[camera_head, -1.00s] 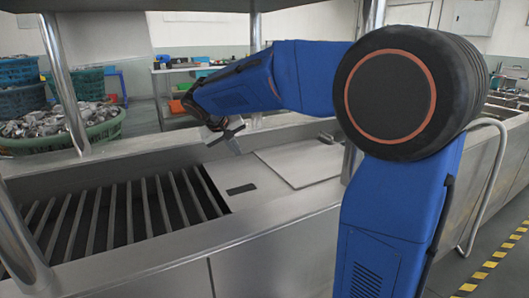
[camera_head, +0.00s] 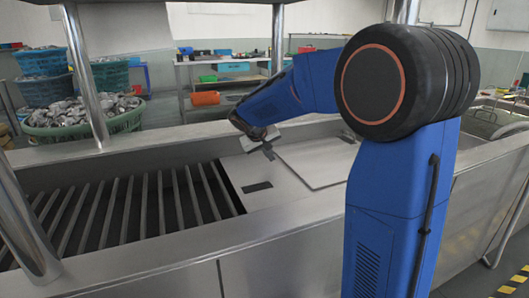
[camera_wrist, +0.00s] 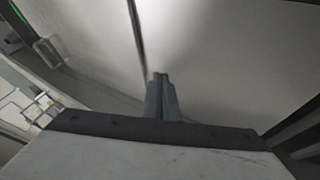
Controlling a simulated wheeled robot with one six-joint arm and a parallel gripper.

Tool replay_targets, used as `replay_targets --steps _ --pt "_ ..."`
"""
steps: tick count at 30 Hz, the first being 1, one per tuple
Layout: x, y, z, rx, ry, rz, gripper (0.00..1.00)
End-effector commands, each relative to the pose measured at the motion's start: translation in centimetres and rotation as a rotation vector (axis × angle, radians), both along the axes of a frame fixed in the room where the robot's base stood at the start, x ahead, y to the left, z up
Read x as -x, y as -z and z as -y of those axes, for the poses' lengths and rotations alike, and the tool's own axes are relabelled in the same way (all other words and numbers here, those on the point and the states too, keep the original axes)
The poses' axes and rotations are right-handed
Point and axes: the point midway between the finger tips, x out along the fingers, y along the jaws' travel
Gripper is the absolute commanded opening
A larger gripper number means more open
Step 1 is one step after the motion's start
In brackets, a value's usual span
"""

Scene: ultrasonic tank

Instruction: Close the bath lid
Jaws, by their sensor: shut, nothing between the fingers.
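The bath lid appears to be the flat grey steel panel (camera_head: 322,160) on the tank top, right of the barred opening. It looks flat, with a visible near edge; my arm hides its far right part. My gripper (camera_head: 267,151) is shut and empty, close to the panel's left end. In the wrist view, the shut fingers (camera_wrist: 160,95) point at a pale metal surface (camera_wrist: 220,50), beside a dark straight seam. I cannot tell whether they touch it.
The opening with slanted metal bars (camera_head: 130,205) lies left of the panel. A small dark rectangle (camera_head: 257,187) is on the deck between them. Steel posts (camera_head: 86,75) rise from the tank rim. Baskets of metal parts (camera_head: 85,115) and a workbench (camera_head: 215,68) stand behind.

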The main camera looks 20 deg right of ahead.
Motion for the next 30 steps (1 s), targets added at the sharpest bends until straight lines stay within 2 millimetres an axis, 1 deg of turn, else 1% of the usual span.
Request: replay_targets --steps 1,3,7,24,26,30 --pt "0.1 -0.1 0.8 -0.001 0.004 0.002 0.00" --pt "0.1 -0.1 1.5 -0.001 0.004 0.002 0.00" --pt "0.1 -0.1 2.4 -0.001 0.001 0.002 0.00" --pt "0.1 -0.1 3.1 0.001 0.001 0.001 0.00" --pt "0.1 -0.1 3.5 0.001 0.001 0.000 0.00" --pt "0.1 -0.1 5.3 0.000 0.004 0.002 0.00"
